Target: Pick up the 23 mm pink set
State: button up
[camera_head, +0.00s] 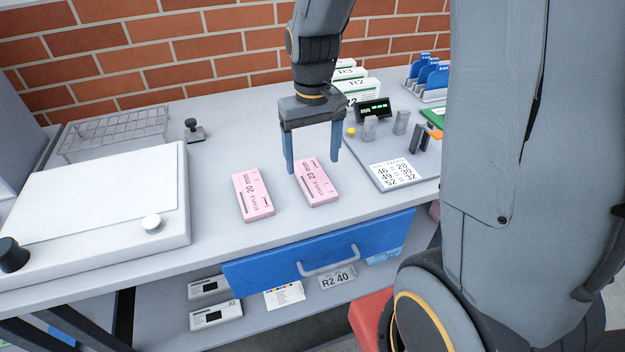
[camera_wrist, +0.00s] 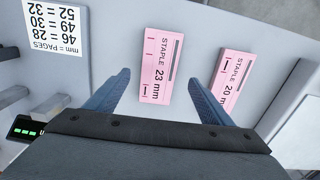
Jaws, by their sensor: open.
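The 23 mm pink set (camera_head: 317,183) is a flat pink box labelled "STAPLE 23 mm", lying on the grey table. It also shows in the wrist view (camera_wrist: 161,65), ahead of and between my fingers. A similar pink box labelled 20 mm (camera_head: 252,195) lies to its left in the head view; in the wrist view it (camera_wrist: 227,84) is at the right, beyond my right-hand finger. My gripper (camera_head: 312,168) is open and empty, pointing down, with its blue fingers at or just behind the 23 mm box. I cannot tell the exact height of the fingertips above the table.
A white light-table-like panel (camera_head: 95,205) stands at left, a wire rack (camera_head: 115,132) behind it. A grey board with a number card (camera_head: 397,173) and small parts is at right. A blue drawer (camera_head: 320,255) is under the table's front edge. Bare table surrounds the boxes.

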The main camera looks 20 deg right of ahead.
aim_at(313, 177)
jog(key=shift+w+d+f+p, duration=0.1)
jog(key=shift+f+p, duration=0.3)
jog(key=shift+f, duration=0.95)
jog(key=shift+d+f+p, duration=0.1)
jog(key=shift+f+p, duration=0.25)
jog(key=shift+f, duration=0.95)
jog(key=c, duration=1.2)
